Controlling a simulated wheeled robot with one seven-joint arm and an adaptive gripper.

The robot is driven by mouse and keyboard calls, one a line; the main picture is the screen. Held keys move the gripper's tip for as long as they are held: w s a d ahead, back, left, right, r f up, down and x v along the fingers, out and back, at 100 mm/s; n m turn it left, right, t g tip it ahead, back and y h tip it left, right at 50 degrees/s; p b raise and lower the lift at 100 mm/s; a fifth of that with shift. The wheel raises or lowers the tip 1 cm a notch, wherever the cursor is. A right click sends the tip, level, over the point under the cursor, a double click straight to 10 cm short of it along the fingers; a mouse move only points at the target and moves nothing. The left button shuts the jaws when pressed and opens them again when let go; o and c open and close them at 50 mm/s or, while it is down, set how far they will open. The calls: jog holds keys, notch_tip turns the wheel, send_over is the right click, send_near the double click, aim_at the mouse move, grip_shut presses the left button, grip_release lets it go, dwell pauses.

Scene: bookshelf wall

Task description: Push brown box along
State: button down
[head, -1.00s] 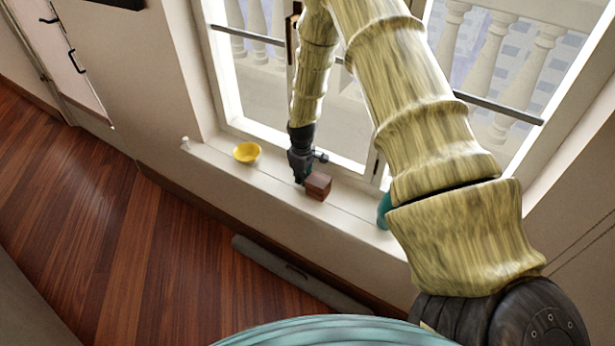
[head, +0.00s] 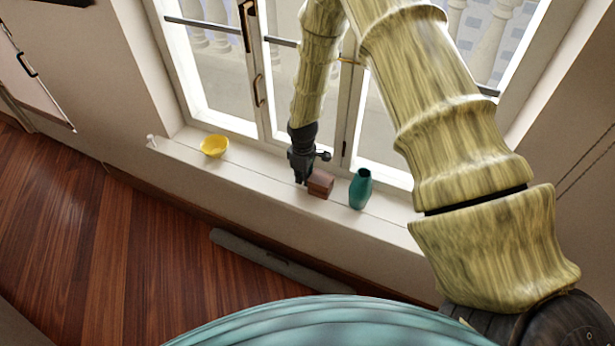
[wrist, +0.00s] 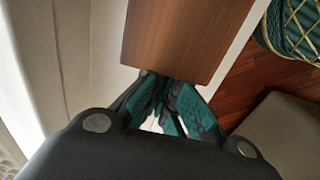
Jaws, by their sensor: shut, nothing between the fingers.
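The brown box (head: 321,184) sits on the white window sill (head: 270,184), between a yellow bowl and a teal vase. My gripper (head: 302,181) is shut and empty, pointing down at the left side of the box. Its fingertips appear to touch the box or lie very close to it. In the wrist view the box (wrist: 182,38) fills the upper middle, just beyond the closed dark-green fingers (wrist: 168,104). The exact contact is hard to make out there.
The yellow bowl (head: 214,146) stands on the sill to the left, well clear. The teal vase (head: 360,189) stands upright to the right of the box, a short gap away. Window frames rise behind the sill. A grey bar-like object (head: 280,262) lies along the wall below.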

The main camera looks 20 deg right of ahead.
jog(key=shift+r, duration=0.1)
notch_tip(320, 180, up, 10)
jog(key=p, duration=0.6)
jog(key=shift+p, duration=0.35)
